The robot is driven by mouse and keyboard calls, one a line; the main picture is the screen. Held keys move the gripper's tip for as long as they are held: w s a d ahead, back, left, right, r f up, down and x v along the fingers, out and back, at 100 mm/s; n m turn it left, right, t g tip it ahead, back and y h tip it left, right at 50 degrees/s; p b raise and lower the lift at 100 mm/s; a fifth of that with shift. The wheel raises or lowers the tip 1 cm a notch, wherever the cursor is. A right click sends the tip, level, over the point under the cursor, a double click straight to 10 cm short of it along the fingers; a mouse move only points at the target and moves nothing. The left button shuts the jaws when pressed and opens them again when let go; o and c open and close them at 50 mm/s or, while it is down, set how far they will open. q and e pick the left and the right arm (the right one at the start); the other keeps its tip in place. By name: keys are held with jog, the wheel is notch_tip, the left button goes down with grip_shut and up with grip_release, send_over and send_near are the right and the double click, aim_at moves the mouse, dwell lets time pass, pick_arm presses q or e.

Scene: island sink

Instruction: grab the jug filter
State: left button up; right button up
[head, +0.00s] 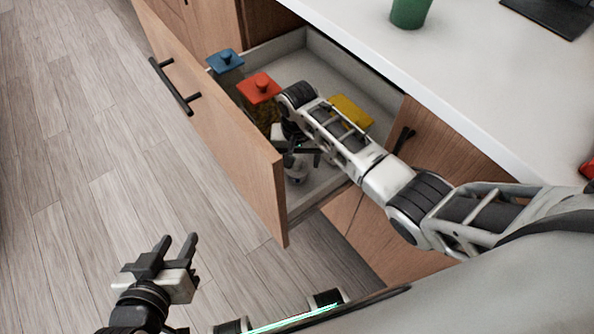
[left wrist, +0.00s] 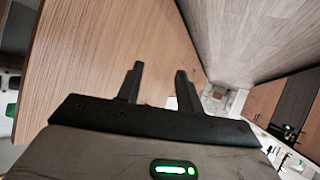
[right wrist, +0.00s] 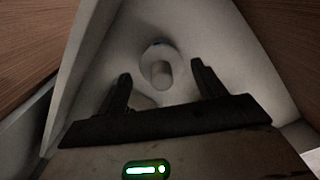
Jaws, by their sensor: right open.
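A pale, round, cup-like object that looks like the jug filter (right wrist: 160,52) stands in the near end of the open drawer (head: 334,60). In the head view the filter (head: 297,176) shows just under my right gripper (head: 303,155), which partly covers it. In the right wrist view my right gripper's fingers (right wrist: 161,72) are open, with the filter seen between and beyond their tips; I see no grip on it. My left gripper (head: 179,240) is open and empty over the floor, outside the drawer front; its fingers also show in the left wrist view (left wrist: 158,72).
The drawer also holds a blue-lidded jar (head: 226,62), a red-lidded jar (head: 259,88) and a yellow item (head: 350,112). The drawer front (head: 220,115) stands between my grippers. A white counter (head: 470,75) with a green pot (head: 410,12) overhangs on the right.

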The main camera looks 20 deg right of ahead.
notch_tip(320, 180, down, 3)
jog(key=shift+r+b, duration=0.1)
jog(key=shift+b, duration=0.2)
jog(key=c, duration=0.9)
jog(key=shift+o, duration=0.2)
jog(key=shift+r, duration=0.1)
